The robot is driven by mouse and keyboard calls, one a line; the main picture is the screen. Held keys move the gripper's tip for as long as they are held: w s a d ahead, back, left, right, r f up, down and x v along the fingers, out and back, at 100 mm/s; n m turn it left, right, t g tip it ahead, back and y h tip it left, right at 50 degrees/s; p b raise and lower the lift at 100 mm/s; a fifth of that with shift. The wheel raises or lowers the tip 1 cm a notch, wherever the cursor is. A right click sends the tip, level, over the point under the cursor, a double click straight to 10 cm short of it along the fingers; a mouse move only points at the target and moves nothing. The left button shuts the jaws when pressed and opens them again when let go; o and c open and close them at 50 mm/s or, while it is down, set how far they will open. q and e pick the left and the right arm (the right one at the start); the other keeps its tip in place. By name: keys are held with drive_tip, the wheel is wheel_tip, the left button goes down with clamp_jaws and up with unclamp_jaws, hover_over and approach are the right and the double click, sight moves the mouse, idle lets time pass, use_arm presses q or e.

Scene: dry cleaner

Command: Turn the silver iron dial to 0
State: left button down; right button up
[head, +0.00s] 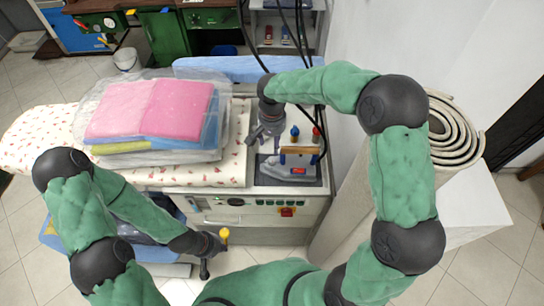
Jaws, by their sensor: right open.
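The silver iron (288,170) with a wooden-brown handle rests on a dark pad at the right end of the ironing table. Its dial is too small or hidden to make out. My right gripper (262,137) is open and points down, just behind and left of the iron, apart from its handle. My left gripper (209,262) hangs low in front of the table, away from the iron. Whether its fingers are open or shut is unclear.
Folded pink, blue and yellow cloths in clear plastic (150,108) lie on the patterned ironing table (240,168). Blue and red knobs (295,132) stand behind the iron. A control panel (240,203) is on the table front. A yellow-topped lever (224,236) is beside my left gripper. Rolled fabric (455,130) stands right.

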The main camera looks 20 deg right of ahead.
sight(272, 159)
wheel_tip(272, 159, down, 10)
drive_tip(key=shift+f+b, duration=0.2)
drive_tip(key=shift+b, duration=0.6)
drive_tip(key=shift+c, duration=0.2)
clamp_jaws()
